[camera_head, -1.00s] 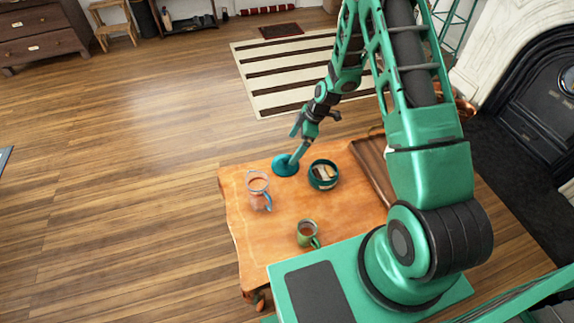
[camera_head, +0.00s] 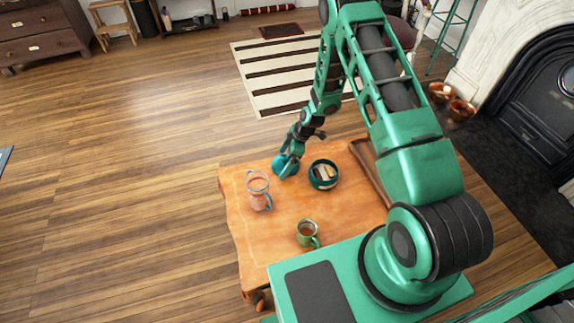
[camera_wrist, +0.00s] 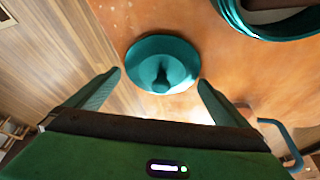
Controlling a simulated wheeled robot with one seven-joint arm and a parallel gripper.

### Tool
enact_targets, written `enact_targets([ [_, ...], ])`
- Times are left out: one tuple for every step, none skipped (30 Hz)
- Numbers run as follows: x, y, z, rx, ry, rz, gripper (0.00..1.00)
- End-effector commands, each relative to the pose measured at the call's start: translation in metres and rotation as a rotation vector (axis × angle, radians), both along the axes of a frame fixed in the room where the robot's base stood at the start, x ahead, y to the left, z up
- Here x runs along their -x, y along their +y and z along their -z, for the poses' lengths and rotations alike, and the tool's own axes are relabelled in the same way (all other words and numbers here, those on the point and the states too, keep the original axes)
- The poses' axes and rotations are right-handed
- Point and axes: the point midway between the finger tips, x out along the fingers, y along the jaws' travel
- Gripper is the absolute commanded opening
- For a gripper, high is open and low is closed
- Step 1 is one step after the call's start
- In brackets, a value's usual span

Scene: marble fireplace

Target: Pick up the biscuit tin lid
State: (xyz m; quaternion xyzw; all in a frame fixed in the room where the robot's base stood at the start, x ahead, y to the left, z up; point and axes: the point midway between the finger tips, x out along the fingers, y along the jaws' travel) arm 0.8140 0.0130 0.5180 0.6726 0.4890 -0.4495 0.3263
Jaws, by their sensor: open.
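The biscuit tin lid (camera_wrist: 177,55) is a round teal disc with a small knob. It lies flat on the wooden table (camera_head: 262,240), near its far left edge. In the head view the lid (camera_head: 279,170) is partly hidden by my gripper (camera_head: 285,165). In the wrist view my gripper (camera_wrist: 160,84) is open, with one finger on each side of the knob's line and nothing between them. The lid lies just ahead of the fingertips. The teal biscuit tin (camera_head: 323,175) stands open to the right of the lid with biscuits in it; its rim also shows in the wrist view (camera_wrist: 250,27).
A green mug (camera_head: 307,233) stands nearer me. A wooden tray (camera_head: 369,169) lies right of the tin. The table's middle is clear.

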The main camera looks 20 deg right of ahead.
Motion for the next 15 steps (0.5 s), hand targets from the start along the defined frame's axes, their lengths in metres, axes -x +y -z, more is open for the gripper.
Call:
enact_targets([
  [-0.0001, 0.0004, 0.0009, 0.0, 0.0, 0.0, 1.0],
  [-0.0001, 0.0003, 0.0011, 0.0, 0.0, 0.0, 1.0],
  [-0.0001, 0.0003, 0.001, 0.0, 0.0, 0.0, 1.0],
  [-0.0001, 0.0001, 0.0009, 0.0, 0.0, 0.0, 1.0],
  [0.0, 0.0002, 0.0009, 0.0, 0.0, 0.0, 1.0],
  [0.0, 0.0, 0.0009, 0.0, 0.0, 0.0, 1.0],
  [0.0, 0.0, 0.0009, 0.0, 0.0, 0.0, 0.95],
  [0.0, 0.0, 0.0009, 0.0, 0.0, 0.0, 0.88],
  [0.0, -0.0001, 0.0008, 0.001, 0.0, 0.0, 0.79],
  [0.0, -0.0001, 0.0008, 0.001, 0.0, 0.0, 0.71],
  [0.0, -0.0001, 0.0008, 0.001, 0.0, 0.0, 0.64],
  [0.0, -0.0001, 0.0007, 0.001, 0.0, 0.0, 0.64],
  [0.0, -0.0001, 0.0007, 0.001, 0.0, 0.0, 0.64],
  [0.0, -0.0001, 0.0007, 0.001, 0.0, 0.0, 0.64],
  [0.0, -0.0001, 0.0007, 0.001, 0.0, 0.0, 0.64],
])
